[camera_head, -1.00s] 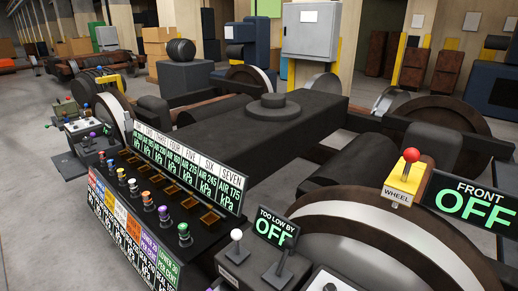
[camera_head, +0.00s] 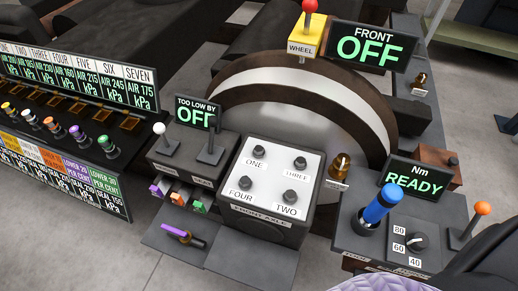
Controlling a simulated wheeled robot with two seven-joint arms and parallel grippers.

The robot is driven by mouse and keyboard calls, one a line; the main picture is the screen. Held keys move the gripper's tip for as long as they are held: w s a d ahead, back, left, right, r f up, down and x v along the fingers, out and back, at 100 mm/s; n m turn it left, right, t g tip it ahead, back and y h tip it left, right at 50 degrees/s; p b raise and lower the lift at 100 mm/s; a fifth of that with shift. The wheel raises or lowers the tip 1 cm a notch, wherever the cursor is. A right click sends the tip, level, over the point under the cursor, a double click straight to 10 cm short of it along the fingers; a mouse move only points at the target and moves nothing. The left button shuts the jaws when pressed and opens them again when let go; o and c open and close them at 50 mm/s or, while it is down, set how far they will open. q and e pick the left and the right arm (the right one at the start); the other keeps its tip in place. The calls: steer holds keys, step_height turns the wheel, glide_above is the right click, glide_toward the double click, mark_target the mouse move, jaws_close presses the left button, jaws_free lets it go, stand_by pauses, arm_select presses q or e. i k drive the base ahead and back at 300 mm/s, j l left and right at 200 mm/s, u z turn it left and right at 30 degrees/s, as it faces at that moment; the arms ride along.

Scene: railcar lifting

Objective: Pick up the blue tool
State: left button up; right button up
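The blue tool (camera_head: 382,203) stands upright, slightly tilted, in a dark holder on the torque station (camera_head: 358,243) at the right of the head view. Its handle is a blue cylinder, and its lower end is hidden in the holder. A display reading "Nm READY" (camera_head: 414,179) stands just behind it. A dial marked 80, 60 and 40 (camera_head: 417,241) is to its right. Neither of my grippers shows in this view.
An orange-knobbed lever (camera_head: 482,208) stands right of the tool. A white-topped button box (camera_head: 277,172) is to its left, with a purple-handled item (camera_head: 177,232) on a low tray. The "FRONT OFF" display (camera_head: 369,48) and a large wheel (camera_head: 300,83) are behind. Grey floor lies in front.

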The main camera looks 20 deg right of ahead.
mark_target(390, 196)
steer(key=z, duration=2)
